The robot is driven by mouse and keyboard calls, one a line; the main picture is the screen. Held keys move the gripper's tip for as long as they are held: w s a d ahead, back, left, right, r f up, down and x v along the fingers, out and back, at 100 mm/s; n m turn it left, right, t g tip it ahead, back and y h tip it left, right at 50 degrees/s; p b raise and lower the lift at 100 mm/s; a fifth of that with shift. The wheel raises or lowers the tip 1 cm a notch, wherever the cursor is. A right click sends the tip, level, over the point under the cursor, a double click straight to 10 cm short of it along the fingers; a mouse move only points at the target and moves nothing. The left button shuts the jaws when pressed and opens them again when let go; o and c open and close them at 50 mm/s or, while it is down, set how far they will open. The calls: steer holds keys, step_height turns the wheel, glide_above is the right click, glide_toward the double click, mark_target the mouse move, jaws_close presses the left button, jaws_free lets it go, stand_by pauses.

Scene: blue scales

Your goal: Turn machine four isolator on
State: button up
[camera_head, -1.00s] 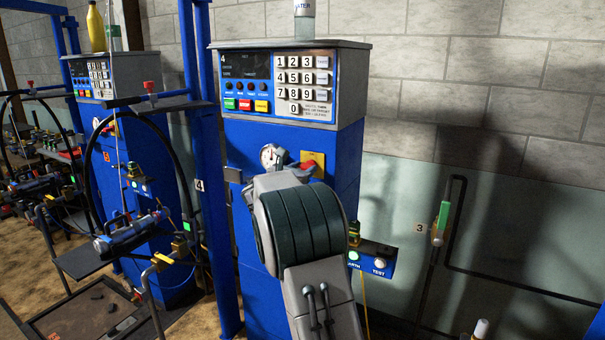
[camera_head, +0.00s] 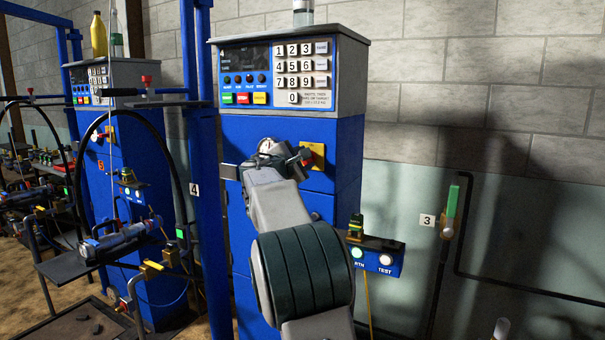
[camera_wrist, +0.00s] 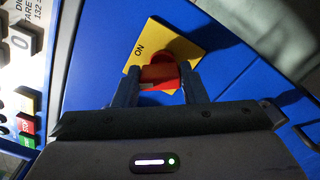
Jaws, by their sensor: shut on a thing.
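Machine four (camera_head: 336,136) is a blue cabinet with a grey top and a "4" on its panel. Its isolator is a red handle (camera_wrist: 163,72) on a yellow plate (camera_wrist: 185,45) marked "ON", seen close in the wrist view. In the head view the yellow plate (camera_head: 317,154) shows on the cabinet front, with the red handle partly hidden by my gripper. My gripper (camera_wrist: 157,88) is shut on the red handle, one finger on each side. My wrist and arm hide part of the cabinet front in the head view.
A keypad panel (camera_head: 306,72) is above the isolator. A blue box (camera_head: 376,257) marked "TEST" juts out at the lower right. A blue post (camera_head: 201,170) and a neighbouring blue machine (camera_head: 118,170) stand on the left. A green-handled lever (camera_head: 451,203) is on the right wall.

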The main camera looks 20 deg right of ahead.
steer(key=shift+s+d+f+m+b, duration=0.1)
steer(key=shift+m+b, duration=1.35)
steer(key=shift+m, duration=0.25)
steer(key=shift+f+m+b, duration=0.1)
steer(key=shift+m+b, duration=1.35)
steer(key=shift+m, duration=0.25)
steer(key=o, duration=1)
steer(key=b+v, duration=0.2)
steer(key=v, duration=1.1)
steer(key=shift+s+a, duration=0.25)
steer(key=shift+a, duration=0.05)
